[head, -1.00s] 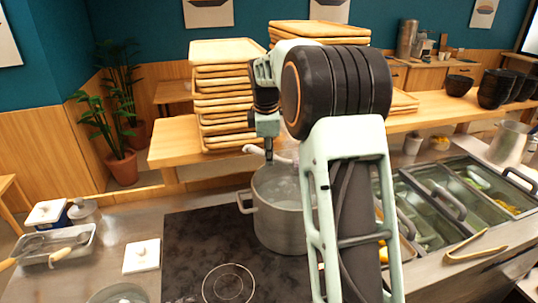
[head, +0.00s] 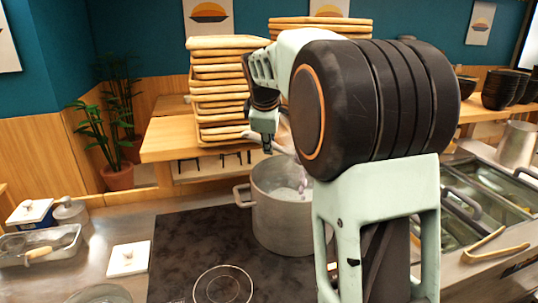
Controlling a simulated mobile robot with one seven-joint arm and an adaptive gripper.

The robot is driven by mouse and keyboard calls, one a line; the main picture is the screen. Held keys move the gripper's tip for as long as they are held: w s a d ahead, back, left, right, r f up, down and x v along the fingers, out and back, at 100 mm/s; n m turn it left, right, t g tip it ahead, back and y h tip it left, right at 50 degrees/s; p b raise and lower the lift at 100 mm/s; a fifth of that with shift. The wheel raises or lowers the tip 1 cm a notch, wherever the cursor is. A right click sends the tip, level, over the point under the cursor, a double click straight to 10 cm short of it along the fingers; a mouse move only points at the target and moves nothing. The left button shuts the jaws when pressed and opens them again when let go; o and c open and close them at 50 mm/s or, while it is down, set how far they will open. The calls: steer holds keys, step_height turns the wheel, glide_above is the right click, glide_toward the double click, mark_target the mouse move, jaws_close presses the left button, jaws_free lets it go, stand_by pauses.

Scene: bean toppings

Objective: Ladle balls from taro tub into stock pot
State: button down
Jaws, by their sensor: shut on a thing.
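The stock pot (head: 283,215) is a steel pot standing on the black cooktop. My gripper (head: 267,148) is above the pot's back left rim, shut on the pale handle of the ladle (head: 247,135). The handle slants down to the right behind the gripper, and my arm hides part of the ladle. Pale purple-white shapes (head: 303,186) show inside the pot near its right wall; I cannot tell if they are balls or part of the ladle. I cannot pick out the taro tub; my arm covers part of the tub row at the right.
Inset tubs with lids (head: 485,205) line the right counter, with wooden tongs (head: 484,246) in front. Stacked wooden trays (head: 220,95) stand on the shelf behind the pot.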

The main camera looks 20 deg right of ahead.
steer(key=shift+f+m+t+h+b, duration=0.25)
steer(key=shift+m+t+h+b, duration=0.8)
steer(key=shift+b, duration=4.7)
steer(key=shift+f+m+t+h+b, duration=0.25)
steer(key=shift+m+t+h+b, duration=0.75)
steer(key=shift+b, duration=4.7)
steer(key=m+t+h+b, duration=0.1)
steer(key=h+b, duration=0.1)
steer(key=b, duration=0.6)
steer(key=shift+s+a+m+t, duration=0.1)
steer(key=shift+m+t, duration=0.15)
steer(key=shift+b, duration=0.5)
steer(key=shift+s+m+h+b, duration=0.1)
steer(key=shift+m+h+b, duration=0.25)
steer(key=shift+b, duration=0.1)
steer(key=shift+r+m+t+h, duration=0.25)
steer(key=shift+m+t+h, duration=0.1)
steer(key=shift+t+h, duration=0.15)
steer(key=shift+s+m+h, duration=0.15)
steer(key=shift+m+h, duration=1.05)
steer(key=shift+h, duration=0.1)
steer(key=shift+r+t, duration=0.1)
steer(key=shift+t, duration=0.2)
